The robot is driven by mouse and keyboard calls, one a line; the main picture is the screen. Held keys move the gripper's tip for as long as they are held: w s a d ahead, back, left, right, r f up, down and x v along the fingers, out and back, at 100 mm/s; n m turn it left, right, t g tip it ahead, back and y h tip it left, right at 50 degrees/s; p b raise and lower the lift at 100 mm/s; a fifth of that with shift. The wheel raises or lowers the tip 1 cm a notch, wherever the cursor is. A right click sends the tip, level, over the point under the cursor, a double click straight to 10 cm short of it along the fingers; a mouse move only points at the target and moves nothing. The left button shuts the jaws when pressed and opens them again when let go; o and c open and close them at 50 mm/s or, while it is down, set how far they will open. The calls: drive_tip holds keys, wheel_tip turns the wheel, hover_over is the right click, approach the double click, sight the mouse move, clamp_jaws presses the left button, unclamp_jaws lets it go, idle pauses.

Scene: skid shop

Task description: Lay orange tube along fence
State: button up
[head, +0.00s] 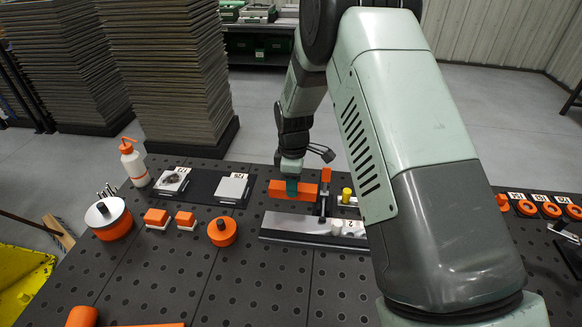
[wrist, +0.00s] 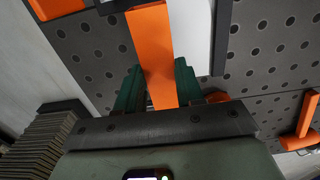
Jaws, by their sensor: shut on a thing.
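The orange tube (head: 276,188) is a square-sided bar in the middle of the table in the head view. My gripper (head: 292,186) is shut on it from above, near its middle. In the wrist view the tube (wrist: 152,50) runs between the two green fingers of my gripper (wrist: 158,90). Just in front of it in the head view is a silver fixture (head: 300,229) with a plate marked 2. Which part of it is the fence I cannot tell. Whether the tube touches the fixture or table is unclear.
An orange-handled clamp (head: 325,176) and a yellow knob (head: 346,194) stand right beside the tube. A dark tray with light blocks (head: 231,188), orange-topped blocks (head: 156,217) and a bottle (head: 133,164) are at left. Orange rings (head: 527,208) lie at right. The front middle of the perforated table is clear.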

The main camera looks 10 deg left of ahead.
drive_tip(key=shift+s+d+f, duration=0.3)
drive_tip(key=shift+s+d, duration=0.15)
drive_tip(key=shift+s, duration=0.65)
drive_tip(key=shift+s+d+f, duration=0.3)
drive_tip(key=shift+s+d, duration=0.1)
drive_tip(key=shift+s, duration=0.75)
drive_tip(key=shift+s+d+f, duration=0.3)
drive_tip(key=shift+s+d, duration=0.15)
drive_tip(key=shift+s, duration=0.65)
drive_tip(key=shift+f, duration=1.85)
drive_tip(key=o, duration=1.3)
drive_tip(key=shift+r, duration=0.2)
drive_tip(key=shift+r, duration=3.3)
